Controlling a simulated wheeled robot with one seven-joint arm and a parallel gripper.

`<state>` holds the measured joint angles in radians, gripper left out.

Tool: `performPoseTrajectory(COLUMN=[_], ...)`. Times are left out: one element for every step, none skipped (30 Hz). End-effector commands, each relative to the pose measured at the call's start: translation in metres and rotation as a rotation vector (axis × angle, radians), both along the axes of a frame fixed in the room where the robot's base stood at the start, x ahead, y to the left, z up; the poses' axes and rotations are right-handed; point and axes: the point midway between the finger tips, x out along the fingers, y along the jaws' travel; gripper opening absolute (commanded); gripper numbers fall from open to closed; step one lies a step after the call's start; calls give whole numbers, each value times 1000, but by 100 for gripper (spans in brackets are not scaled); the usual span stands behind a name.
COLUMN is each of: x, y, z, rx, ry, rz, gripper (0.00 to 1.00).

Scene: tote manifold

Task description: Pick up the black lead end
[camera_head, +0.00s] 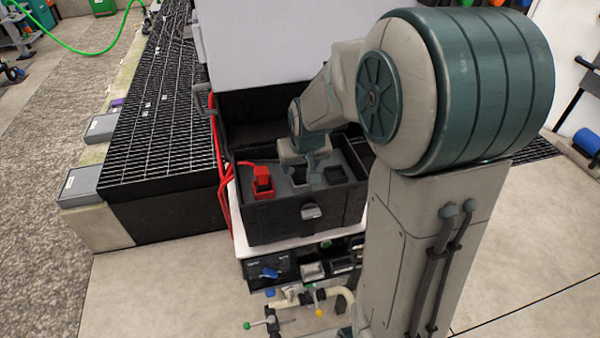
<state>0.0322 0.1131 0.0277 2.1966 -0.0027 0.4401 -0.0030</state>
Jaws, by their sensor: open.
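An open black tote (275,222) with a foam insert stands on a white-topped bench in the middle of the view. My gripper (314,172) is open and points down into the tote, low over the foam, between dark square pockets. A red lead end (262,180) sits in the left part of the insert, left of my gripper and apart from it. I cannot make out the black lead end against the dark foam. My gripper and arm hide part of the insert, so I cannot tell whether anything is between the fingers.
The raised lid (262,112) stands behind the tote. Red leads (220,160) hang along its left side. A black grating platform (150,130) is at the left. Below, a shelf holds small bins (313,270) and valve fittings (290,300). My arm fills the right.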

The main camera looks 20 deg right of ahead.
Motion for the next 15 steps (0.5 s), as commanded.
performPoseTrajectory(x=[2,3,4,5,6,6,6,6,6,6,6,6,6,6,6], y=[0,0,0,0,0,0,0,0,0,0,0,0,0,0,0], z=[-6,-8,-11,-13,-14,-15,-15,-16,-15,-15,-15,-15,-15,-15,-15], rx=[0,0,0,0,0,0,0,0,0,0,0,0,0,0,0], ry=[3,3,1,0,0,0,0,0,-1,-1,-1,-1,-1,-1,-1], rz=[0,0,0,0,0,0,0,0,0,0,0,0,0,0,0], gripper=[55,55,55,55,55,55,55,55,55,55,55,55,52,43,32])
